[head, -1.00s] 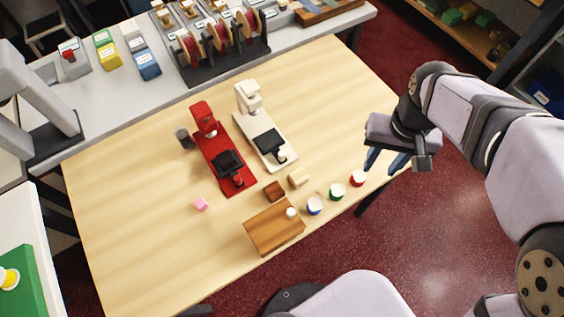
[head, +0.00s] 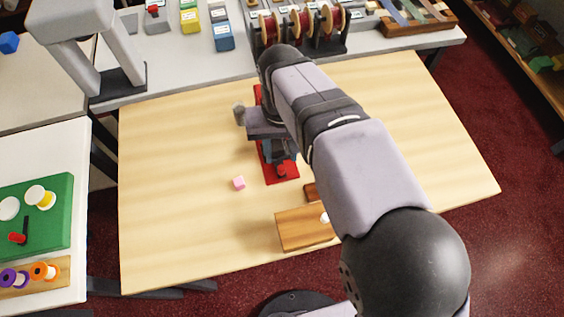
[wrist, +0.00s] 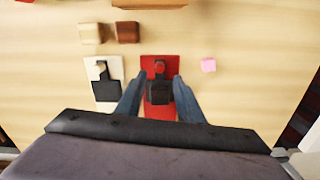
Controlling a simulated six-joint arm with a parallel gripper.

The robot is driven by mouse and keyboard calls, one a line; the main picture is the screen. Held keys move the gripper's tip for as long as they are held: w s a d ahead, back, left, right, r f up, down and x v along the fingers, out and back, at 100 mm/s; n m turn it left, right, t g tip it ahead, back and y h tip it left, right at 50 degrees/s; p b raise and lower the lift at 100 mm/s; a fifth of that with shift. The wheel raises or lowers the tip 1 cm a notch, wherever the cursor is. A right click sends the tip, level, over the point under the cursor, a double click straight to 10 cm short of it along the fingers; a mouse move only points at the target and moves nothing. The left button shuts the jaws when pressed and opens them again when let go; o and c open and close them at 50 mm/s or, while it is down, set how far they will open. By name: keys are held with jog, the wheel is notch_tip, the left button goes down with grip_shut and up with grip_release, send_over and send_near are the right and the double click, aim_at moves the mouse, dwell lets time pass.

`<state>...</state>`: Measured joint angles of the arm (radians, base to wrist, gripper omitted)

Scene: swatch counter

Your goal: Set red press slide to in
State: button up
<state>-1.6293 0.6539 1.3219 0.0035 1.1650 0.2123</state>
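The red press (head: 284,176) lies on the wooden table, mostly covered by my arm in the head view. Its red base also shows in the wrist view (wrist: 172,64), with a black slide block (wrist: 159,94) and a red knob (wrist: 159,67). My gripper (wrist: 159,77) is open, with one blue-grey finger to each side of the black block. I cannot tell how high the fingertips are or whether they touch it. In the head view my gripper (head: 279,152) is over the press.
A cream press (wrist: 106,76) with a black block stands beside the red one. A pink cube (head: 239,183), a wooden block (head: 300,230) and small brown (wrist: 127,32) and tan (wrist: 91,33) blocks lie nearby. The table's left part is clear.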

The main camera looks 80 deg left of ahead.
aim_at(281, 168)
jog(key=shift+f+p, duration=0.55)
jog(key=shift+f, duration=2.85)
grip_shut()
